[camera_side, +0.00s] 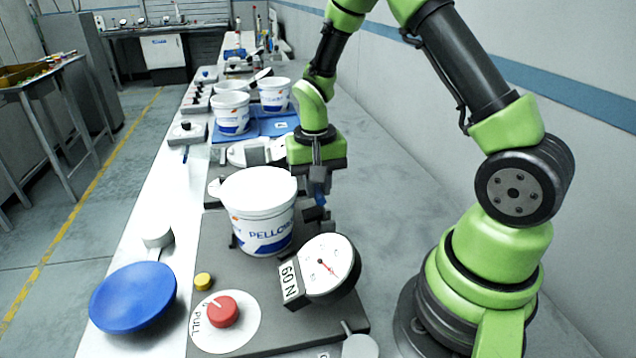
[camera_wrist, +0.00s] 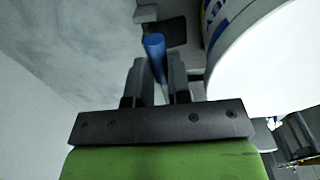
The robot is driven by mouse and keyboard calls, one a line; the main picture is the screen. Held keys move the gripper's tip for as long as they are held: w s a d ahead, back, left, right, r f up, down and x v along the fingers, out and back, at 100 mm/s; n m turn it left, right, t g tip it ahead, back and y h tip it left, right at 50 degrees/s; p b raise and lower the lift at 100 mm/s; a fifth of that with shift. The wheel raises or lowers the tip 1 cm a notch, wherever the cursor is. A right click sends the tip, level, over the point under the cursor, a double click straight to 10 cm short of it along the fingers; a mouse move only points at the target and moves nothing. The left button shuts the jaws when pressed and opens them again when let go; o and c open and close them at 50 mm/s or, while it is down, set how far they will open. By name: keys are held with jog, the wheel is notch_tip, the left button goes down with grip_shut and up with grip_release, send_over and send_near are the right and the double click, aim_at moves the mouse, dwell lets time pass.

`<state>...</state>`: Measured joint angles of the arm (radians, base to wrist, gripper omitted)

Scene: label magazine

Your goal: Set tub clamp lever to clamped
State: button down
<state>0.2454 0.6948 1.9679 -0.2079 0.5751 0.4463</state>
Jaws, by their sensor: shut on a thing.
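The white tub (camera_side: 262,222) with blue lettering stands upright on the grey base plate (camera_side: 222,262); its white top also shows in the wrist view (camera_wrist: 262,60). The clamp lever has a blue grip (camera_wrist: 154,46) and stands beside the tub. My gripper (camera_side: 318,186) is right of the tub in the side view, pointing down. In the wrist view my gripper's fingers (camera_wrist: 158,72) are on either side of the blue grip and shut on it. The fingers hide most of the lever in the side view. I cannot tell its exact angle or whether the clamp touches the tub.
A round gauge (camera_side: 326,268) marked 60 N stands in front of the tub. A red knob (camera_side: 223,311), a yellow button (camera_side: 203,281) and a blue disc (camera_side: 133,297) are nearer the camera.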

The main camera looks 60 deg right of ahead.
aim_at(316, 189)
jog(key=c, duration=1.1)
grip_release()
jog(key=shift+o, duration=0.2)
notch_tip(316, 189, up, 10)
jog(key=shift+a, duration=0.15)
jog(key=shift+c, duration=0.3)
